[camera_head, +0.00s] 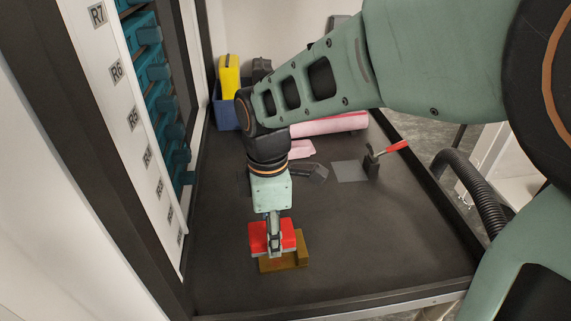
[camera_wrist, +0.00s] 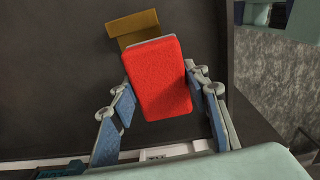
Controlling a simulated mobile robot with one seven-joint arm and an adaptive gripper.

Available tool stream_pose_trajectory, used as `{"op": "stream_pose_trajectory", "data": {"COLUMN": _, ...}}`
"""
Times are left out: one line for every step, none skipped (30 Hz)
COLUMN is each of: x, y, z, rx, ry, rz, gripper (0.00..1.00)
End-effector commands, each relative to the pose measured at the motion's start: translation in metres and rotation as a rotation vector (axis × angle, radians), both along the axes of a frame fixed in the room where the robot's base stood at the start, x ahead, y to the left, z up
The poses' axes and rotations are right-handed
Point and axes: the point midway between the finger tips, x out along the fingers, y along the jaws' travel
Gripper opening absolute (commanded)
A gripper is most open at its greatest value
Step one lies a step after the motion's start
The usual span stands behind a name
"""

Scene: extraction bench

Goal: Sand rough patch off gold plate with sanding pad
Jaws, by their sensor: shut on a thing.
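The sanding pad is a red block (camera_head: 288,233) with a grey edge, seen from its red face in the wrist view (camera_wrist: 160,78). My gripper (camera_head: 273,243) is shut on it, with a finger on each side in the wrist view (camera_wrist: 164,98). The gold plate (camera_head: 285,263) lies on the dark bench top below and partly behind the pad. In the wrist view the gold plate (camera_wrist: 133,24) shows past the pad's far end, the rest hidden. I cannot tell whether pad and plate touch. I cannot make out the rough patch.
A rack with teal handles (camera_head: 160,98) and row labels lines the left side. A pink roll (camera_head: 330,123), a blue bin (camera_head: 226,117) with a yellow thing (camera_head: 229,76), and a red-handled clamp (camera_head: 386,151) by a grey square (camera_head: 349,171) stand farther back. The bench right of the plate is clear.

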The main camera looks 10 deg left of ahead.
Motion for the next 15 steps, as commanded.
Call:
{"op": "stream_pose_trajectory", "data": {"x": -0.0001, "y": 0.0, "z": 0.0, "rx": 0.0, "ry": 0.0, "rz": 0.0, "gripper": 0.23}}
{"op": "stream_pose_trajectory", "data": {"x": -0.0001, "y": 0.0, "z": 0.0001, "rx": 0.0, "ry": 0.0, "rz": 0.0, "gripper": 0.23}}
{"op": "stream_pose_trajectory", "data": {"x": -0.0001, "y": 0.0, "z": 0.0001, "rx": 0.0, "ry": 0.0, "rz": 0.0, "gripper": 0.23}}
{"op": "stream_pose_trajectory", "data": {"x": -0.0001, "y": 0.0, "z": 0.0001, "rx": 0.0, "ry": 0.0, "rz": 0.0, "gripper": 0.23}}
{"op": "stream_pose_trajectory", "data": {"x": 0.0, "y": 0.0, "z": 0.0001, "rx": 0.0, "ry": 0.0, "rz": 0.0, "gripper": 0.23}}
{"op": "stream_pose_trajectory", "data": {"x": 0.0, "y": 0.0, "z": 0.0001, "rx": 0.0, "ry": 0.0, "rz": 0.0, "gripper": 0.23}}
{"op": "stream_pose_trajectory", "data": {"x": 0.0, "y": 0.0, "z": 0.0001, "rx": 0.0, "ry": 0.0, "rz": 0.0, "gripper": 0.23}}
{"op": "stream_pose_trajectory", "data": {"x": 0.0, "y": 0.0, "z": 0.0002, "rx": 0.0, "ry": 0.0, "rz": 0.0, "gripper": 0.23}}
{"op": "stream_pose_trajectory", "data": {"x": 0.0, "y": 0.0, "z": 0.0003, "rx": 0.0, "ry": 0.0, "rz": 0.0, "gripper": 0.23}}
{"op": "stream_pose_trajectory", "data": {"x": 0.0, "y": 0.0, "z": 0.0004, "rx": 0.0, "ry": 0.0, "rz": 0.0, "gripper": 0.23}}
{"op": "stream_pose_trajectory", "data": {"x": -0.0001, "y": 0.0, "z": 0.0006, "rx": 0.0, "ry": 0.0, "rz": 0.001, "gripper": 0.23}}
{"op": "stream_pose_trajectory", "data": {"x": -0.0001, "y": 0.0, "z": 0.0009, "rx": 0.0, "ry": 0.0, "rz": 0.001, "gripper": 0.23}}
{"op": "stream_pose_trajectory", "data": {"x": -0.0001, "y": 0.0001, "z": 0.0011, "rx": 0.0, "ry": 0.0, "rz": 0.001, "gripper": 0.23}}
{"op": "stream_pose_trajectory", "data": {"x": -0.0002, "y": 0.0, "z": 0.0013, "rx": 0.0, "ry": 0.0, "rz": 0.001, "gripper": 0.23}}
{"op": "stream_pose_trajectory", "data": {"x": -0.0002, "y": -0.0001, "z": -0.0031, "rx": 0.0, "ry": 0.0, "rz": 0.001, "gripper": 0.23}}
